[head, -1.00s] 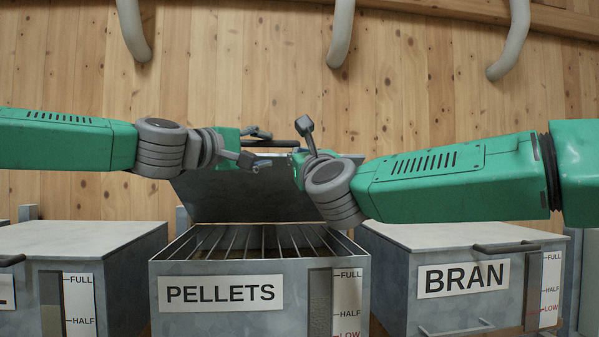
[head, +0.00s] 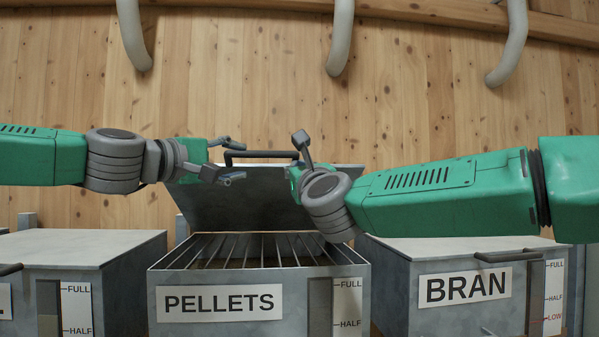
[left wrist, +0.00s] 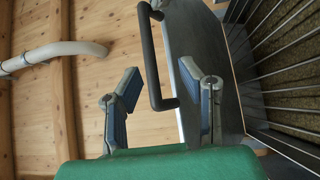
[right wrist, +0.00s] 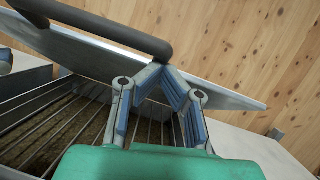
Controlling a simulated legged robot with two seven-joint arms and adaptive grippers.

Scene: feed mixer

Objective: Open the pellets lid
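The pellets lid (head: 250,198) stands raised at the back of the bin labelled PELLETS (head: 160,320), its inner face toward me. Its dark handle (head: 262,154) lies along the top edge; it also shows in the left wrist view (left wrist: 150,60) and the right wrist view (right wrist: 100,26). My left gripper (head: 236,162) is open at the handle's left end, fingers apart and empty, with the lid's edge near one finger in the left wrist view (left wrist: 165,100). My right gripper (head: 302,145) is at the lid's right side; its fingertips meet in the right wrist view (right wrist: 162,70), near the lid's inner face.
A metal grate (head: 255,250) covers the open bin. The closed BRAN bin (head: 400,290) stands at right, another closed bin (head: 70,250) at left. Grey pipes (head: 340,40) hang along the wooden wall above. My right forearm passes above the BRAN bin.

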